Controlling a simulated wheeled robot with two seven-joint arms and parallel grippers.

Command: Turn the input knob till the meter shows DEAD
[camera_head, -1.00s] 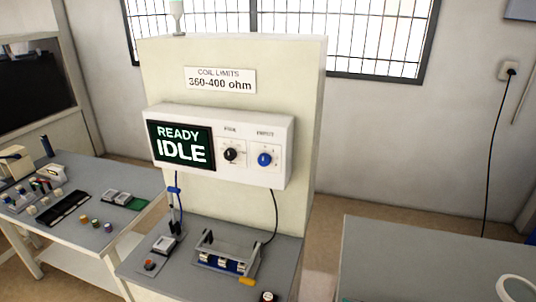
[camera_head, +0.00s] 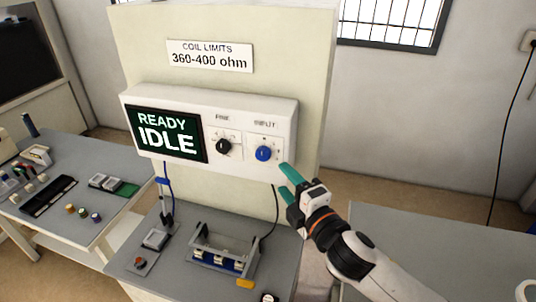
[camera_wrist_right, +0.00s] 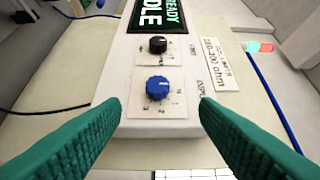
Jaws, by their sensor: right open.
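The meter screen (camera_head: 166,133) on the white panel box reads READY IDLE. The blue input knob (camera_head: 263,153) is at the right of the box, beside a black knob (camera_head: 223,146). My right gripper (camera_head: 286,182) is just below and right of the blue knob, its green fingers apart and empty. In the right wrist view the blue knob (camera_wrist_right: 158,88) lies ahead between the two open fingers (camera_wrist_right: 160,125), not touched by them. The black knob (camera_wrist_right: 158,45) is beyond it. My left gripper is not in view.
A fixture with coils (camera_head: 222,252) stands on the grey bench (camera_head: 185,275) below the box. A blue lead (camera_head: 168,185) and a black cable (camera_head: 276,205) hang down from the box. A side table (camera_head: 110,165) with small parts is at the left.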

